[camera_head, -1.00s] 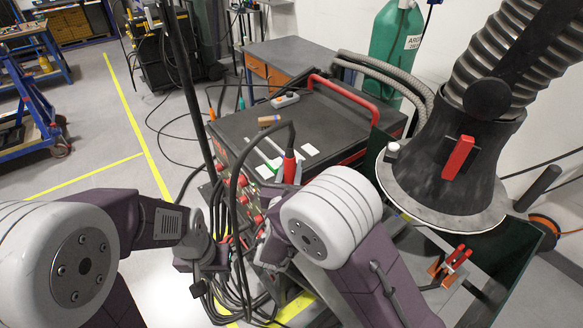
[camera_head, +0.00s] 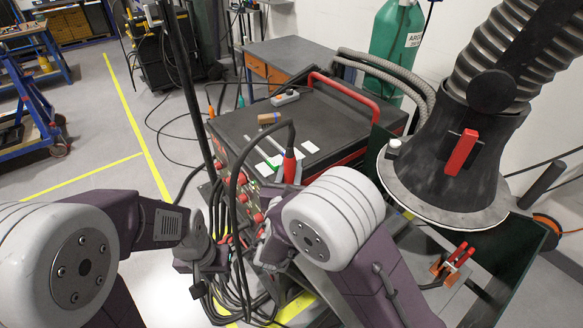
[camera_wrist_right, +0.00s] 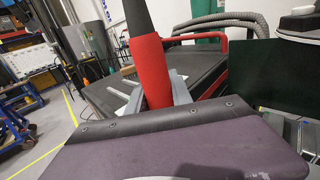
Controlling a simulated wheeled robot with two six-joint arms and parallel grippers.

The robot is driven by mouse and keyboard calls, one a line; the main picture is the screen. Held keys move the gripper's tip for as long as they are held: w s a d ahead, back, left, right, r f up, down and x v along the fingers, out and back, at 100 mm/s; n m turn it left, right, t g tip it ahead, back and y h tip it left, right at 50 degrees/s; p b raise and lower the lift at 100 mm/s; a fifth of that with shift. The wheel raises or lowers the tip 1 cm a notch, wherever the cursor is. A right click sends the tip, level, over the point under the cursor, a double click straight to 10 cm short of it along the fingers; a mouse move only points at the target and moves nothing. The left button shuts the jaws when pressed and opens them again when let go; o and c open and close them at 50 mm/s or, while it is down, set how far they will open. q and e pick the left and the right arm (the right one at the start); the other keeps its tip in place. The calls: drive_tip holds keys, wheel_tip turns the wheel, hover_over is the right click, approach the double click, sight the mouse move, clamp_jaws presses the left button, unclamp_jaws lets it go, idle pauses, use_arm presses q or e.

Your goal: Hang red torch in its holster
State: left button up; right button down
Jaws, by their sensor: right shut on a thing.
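The red torch (camera_head: 289,166) stands nearly upright above the front edge of the black welding machine, its dark cable curving from its top. In the right wrist view the torch (camera_wrist_right: 152,72) is a red handle with a black upper part. My right gripper (camera_wrist_right: 158,90) is shut on it, a grey finger on either side. In the head view my right arm hides most of that gripper. My left gripper (camera_head: 208,277) hangs low at the left of the machine, near the dark cables. Its finger gap is not clear. I cannot make out the holster.
The black welding machine (camera_head: 345,122) has a red handle bar; a brown block (camera_head: 270,118), a grey box (camera_head: 285,97) and white cards lie on it. A black extraction hood (camera_head: 455,150) hangs at the right. Loose cables bunch around my left gripper.

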drive_tip(key=shift+f+b, duration=0.65)
drive_tip(key=c, duration=1.1)
unclamp_jaws()
drive_tip(key=shift+o, duration=0.2)
drive_tip(key=s+a+b, duration=0.1)
drive_tip(key=s, duration=0.8)
drive_tip(key=shift+a+b, duration=0.2)
drive_tip(key=shift+b, duration=0.2)
